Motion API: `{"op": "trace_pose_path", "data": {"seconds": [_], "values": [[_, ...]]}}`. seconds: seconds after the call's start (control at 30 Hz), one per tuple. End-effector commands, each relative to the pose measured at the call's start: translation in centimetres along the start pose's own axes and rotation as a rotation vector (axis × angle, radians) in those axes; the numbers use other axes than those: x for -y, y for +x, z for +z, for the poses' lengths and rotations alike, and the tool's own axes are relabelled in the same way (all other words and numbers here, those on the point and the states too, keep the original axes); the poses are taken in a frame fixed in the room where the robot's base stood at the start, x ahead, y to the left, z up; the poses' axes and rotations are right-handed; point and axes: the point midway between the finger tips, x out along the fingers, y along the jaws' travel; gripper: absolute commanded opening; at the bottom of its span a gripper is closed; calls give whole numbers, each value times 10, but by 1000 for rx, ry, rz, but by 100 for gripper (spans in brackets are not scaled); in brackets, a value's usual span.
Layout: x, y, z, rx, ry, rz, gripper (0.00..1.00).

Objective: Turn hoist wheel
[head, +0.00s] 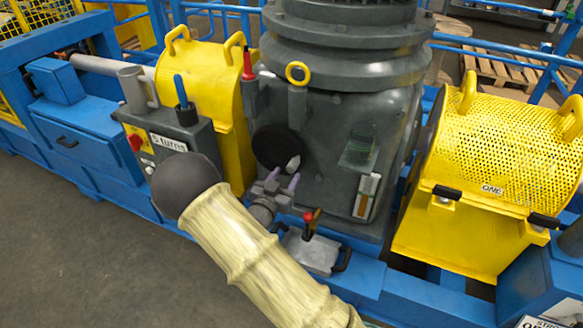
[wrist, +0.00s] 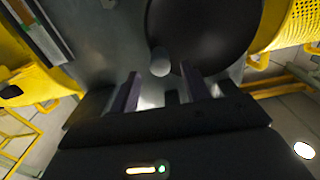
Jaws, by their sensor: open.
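The hoist wheel (head: 272,146) is a round black disc on the front of the dark grey gear housing, left of its middle. A light grey knob (head: 293,164) sticks out at its lower right. My gripper (head: 283,179) is just below the knob, with purple-tipped fingers open and empty. The wrist view shows the wheel (wrist: 212,30) large at the top. There the knob (wrist: 160,64) appears just beyond my open fingers (wrist: 160,85), lined up with the gap between them. I cannot tell whether anything touches.
A yellow perforated guard (head: 490,150) stands on the right and a yellow cover (head: 200,80) on the left. A grey control box (head: 178,140) labelled "5 turns" is left of the wheel. A plate with a red-knobbed lever (head: 312,245) lies below my gripper.

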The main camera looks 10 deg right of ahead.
Motion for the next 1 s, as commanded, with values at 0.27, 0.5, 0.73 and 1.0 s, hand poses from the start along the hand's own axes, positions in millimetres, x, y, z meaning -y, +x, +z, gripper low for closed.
{"op": "trace_pose_path", "data": {"seconds": [0.27, 0.5, 0.73, 1.0], "values": [[0, 43, 0, -1, 1, 1, 47], [0, 51, 0, 0, 0, -1, 47], [0, 50, 0, 0, 0, 0, 31], [0, 50, 0, 0, 0, 0, 0]]}}
